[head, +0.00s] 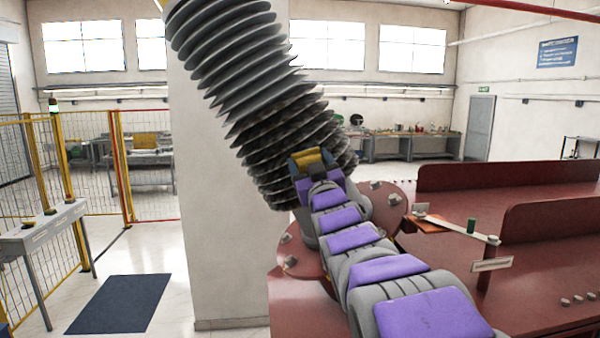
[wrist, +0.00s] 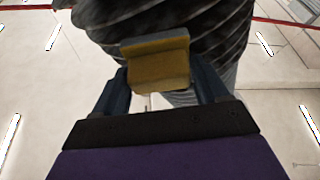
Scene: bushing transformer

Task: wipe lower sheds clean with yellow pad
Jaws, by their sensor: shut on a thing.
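The bushing (head: 245,70) is a tall grey ribbed column that leans to the upper left above a red-brown flange. Its lower sheds (head: 290,140) look darker and brownish, as if dirty; its upper sheds look cleaner grey. My gripper (head: 310,162) is shut on the yellow pad (head: 308,155) at the front of the lower sheds. In the wrist view the yellow pad (wrist: 157,62) sits between the two dark fingers, with the sheds (wrist: 225,30) right behind it. Whether the pad touches the sheds I cannot tell. My gripper hides part of the lowest sheds.
The flange (head: 290,255) carries several bolts. A pale pillar (head: 215,230) stands behind the bushing. A yellow fence (head: 120,165) and grey table (head: 45,225) are at left.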

